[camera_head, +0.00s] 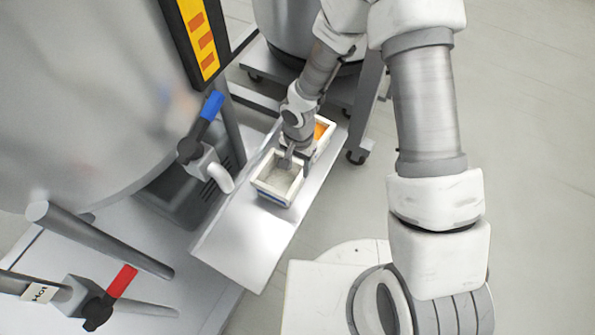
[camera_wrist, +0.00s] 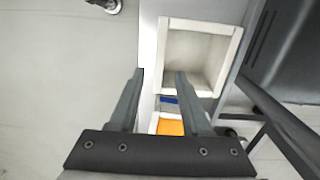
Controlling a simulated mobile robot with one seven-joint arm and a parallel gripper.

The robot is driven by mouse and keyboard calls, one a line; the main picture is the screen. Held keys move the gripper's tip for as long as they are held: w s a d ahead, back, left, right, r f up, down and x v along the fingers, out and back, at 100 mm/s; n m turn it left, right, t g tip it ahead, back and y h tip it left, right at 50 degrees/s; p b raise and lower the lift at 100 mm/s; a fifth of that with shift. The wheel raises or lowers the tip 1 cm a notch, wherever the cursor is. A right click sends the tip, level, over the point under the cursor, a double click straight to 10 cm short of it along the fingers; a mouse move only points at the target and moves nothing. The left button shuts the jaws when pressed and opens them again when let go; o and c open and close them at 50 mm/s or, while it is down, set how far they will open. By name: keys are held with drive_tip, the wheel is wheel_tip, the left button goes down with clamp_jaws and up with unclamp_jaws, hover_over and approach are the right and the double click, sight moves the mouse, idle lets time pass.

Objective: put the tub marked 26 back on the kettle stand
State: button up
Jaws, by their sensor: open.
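A white open tub (camera_head: 279,183) with a blue band low on its side stands upright on a pale metal ledge (camera_head: 238,245) beside a large steel kettle (camera_head: 80,100). Its inside looks empty or pale, and I cannot read a number on it. It also shows in the wrist view (camera_wrist: 197,57). My gripper (camera_head: 296,165) is open and low at this tub. One finger appears over its inside and the other outside one wall; I cannot tell whether they touch it. A second tub (camera_head: 325,133) with orange contents stands right behind it, partly hidden by my gripper.
A blue-handled valve (camera_head: 205,125) and its spout stick out left of the ledge. A red-handled valve (camera_head: 110,300) is at the lower left. Another vessel on a wheeled frame (camera_head: 367,100) stands behind. Open floor (camera_head: 540,170) lies to the right.

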drive_tip(key=shift+r, duration=0.7)
drive_tip(key=w+d+r+n+t, duration=0.1)
drive_tip(key=d+r, duration=0.3)
drive_tip(key=r, duration=0.3)
drive_tip(key=w+d+r+t+h, duration=0.1)
drive_tip(key=d+r, duration=0.3)
drive_tip(key=r, duration=0.3)
drive_tip(key=w+d+r+n+t, duration=0.1)
drive_tip(key=d+r, duration=0.2)
drive_tip(key=r, duration=0.5)
drive_tip(key=s+d+r+n+t, duration=0.1)
drive_tip(key=s+d+r, duration=0.2)
drive_tip(key=s+r, duration=0.4)
drive_tip(key=s+d+r+n+t, duration=0.1)
drive_tip(key=s+d+r, duration=0.3)
drive_tip(key=s+r, duration=0.4)
drive_tip(key=shift+r+t+y, duration=0.25)
drive_tip(key=shift+t+y, duration=0.15)
drive_tip(key=shift+t, duration=0.1)
drive_tip(key=shift+d+r, duration=0.1)
drive_tip(key=shift+r, duration=0.05)
wheel_tip(320, 180, up, 18)
drive_tip(key=p, duration=1.8)
